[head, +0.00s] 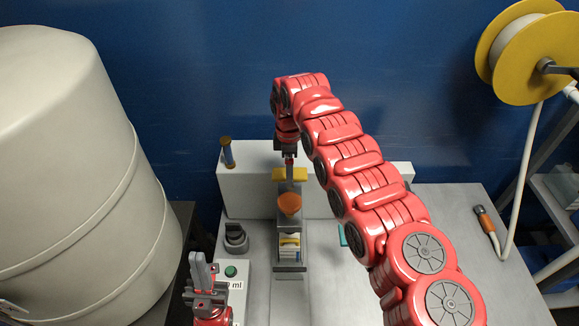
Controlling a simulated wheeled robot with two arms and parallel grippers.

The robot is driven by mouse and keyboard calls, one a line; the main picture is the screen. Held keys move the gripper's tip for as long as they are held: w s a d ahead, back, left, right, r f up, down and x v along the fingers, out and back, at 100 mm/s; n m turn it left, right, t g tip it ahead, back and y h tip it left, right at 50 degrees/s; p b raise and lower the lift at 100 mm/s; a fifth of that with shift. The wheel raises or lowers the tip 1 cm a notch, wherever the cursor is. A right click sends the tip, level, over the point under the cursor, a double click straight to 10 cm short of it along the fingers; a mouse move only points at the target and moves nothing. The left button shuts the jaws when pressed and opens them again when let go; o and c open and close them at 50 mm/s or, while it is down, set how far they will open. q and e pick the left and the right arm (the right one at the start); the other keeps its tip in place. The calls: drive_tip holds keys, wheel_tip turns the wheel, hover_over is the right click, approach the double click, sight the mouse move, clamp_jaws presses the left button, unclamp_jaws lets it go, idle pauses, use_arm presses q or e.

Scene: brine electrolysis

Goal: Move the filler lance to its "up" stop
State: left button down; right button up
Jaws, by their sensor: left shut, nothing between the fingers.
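A filling station stands near the middle of the head view. A yellow crosspiece (282,175) sits high on it, with an orange cone-shaped part (289,203) below. I cannot tell for sure which part is the filler lance. My right arm reaches in from the lower right, and its gripper (290,164) points down at the yellow crosspiece, touching it or just above it. Whether those fingers are open or shut is too small to tell. My left gripper (200,265) is low at the left, fingers pointing up, shut and empty, apart from the station.
A large pale tank (75,170) fills the left side. A control box with a green button (231,271) and a dark knob (235,238) are near my left gripper. A yellow hose reel (520,50) hangs at upper right; its hose nozzle (485,220) lies on the grey bench (470,265).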

drive_tip(key=shift+f, duration=0.15)
clamp_jaws()
idle(0.4)
